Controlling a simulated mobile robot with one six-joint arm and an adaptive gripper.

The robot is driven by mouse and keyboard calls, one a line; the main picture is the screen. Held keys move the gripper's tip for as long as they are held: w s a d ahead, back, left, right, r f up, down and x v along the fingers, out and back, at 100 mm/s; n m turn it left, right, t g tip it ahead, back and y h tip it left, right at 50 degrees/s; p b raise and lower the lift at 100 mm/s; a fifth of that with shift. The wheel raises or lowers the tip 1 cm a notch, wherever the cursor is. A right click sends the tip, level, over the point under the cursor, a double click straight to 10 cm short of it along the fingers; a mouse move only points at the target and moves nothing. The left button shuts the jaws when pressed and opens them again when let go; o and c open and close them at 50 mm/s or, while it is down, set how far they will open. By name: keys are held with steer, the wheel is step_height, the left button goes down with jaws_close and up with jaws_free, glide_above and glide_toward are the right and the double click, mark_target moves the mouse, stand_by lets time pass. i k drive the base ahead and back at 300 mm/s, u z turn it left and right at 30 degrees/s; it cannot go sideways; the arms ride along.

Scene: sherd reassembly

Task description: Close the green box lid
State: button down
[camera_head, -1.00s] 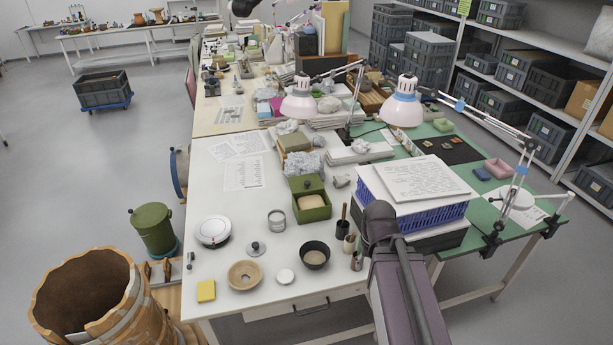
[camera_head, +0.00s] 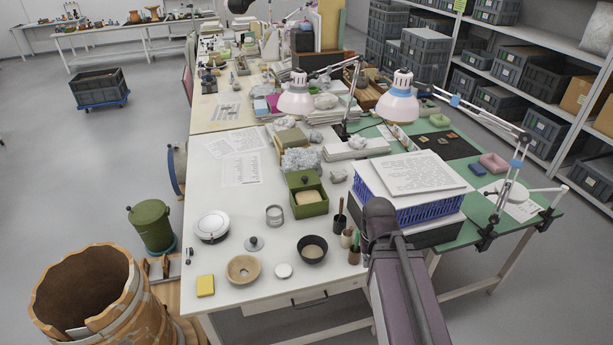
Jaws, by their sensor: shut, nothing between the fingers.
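The green box (camera_head: 309,209) stands on the white table, near the middle of the head view. Its lid (camera_head: 302,180) is open and stands up at the back edge, with a small dark knob on its face. A pale tan thing (camera_head: 307,197) lies inside the box. My arm reaches in from the lower right, front of the table, but my gripper is not visible in this view.
A dark bowl (camera_head: 312,249), a metal tin (camera_head: 274,215) and brush pots (camera_head: 340,224) stand close in front of the box. A blue crate (camera_head: 405,212) topped with white boards (camera_head: 417,173) is to the right. Lamps (camera_head: 398,104) overhang the back.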

mark_target(303, 178)
steer(key=z, duration=0.2)
steer(key=k, duration=0.7)
steer(key=z, duration=0.6)
steer(key=k, duration=0.6)
steer(key=u, duration=0.25)
steer(key=i, duration=0.6)
steer(key=u, duration=0.85)
steer(key=i, duration=1.7)
steer(key=z, duration=0.15)
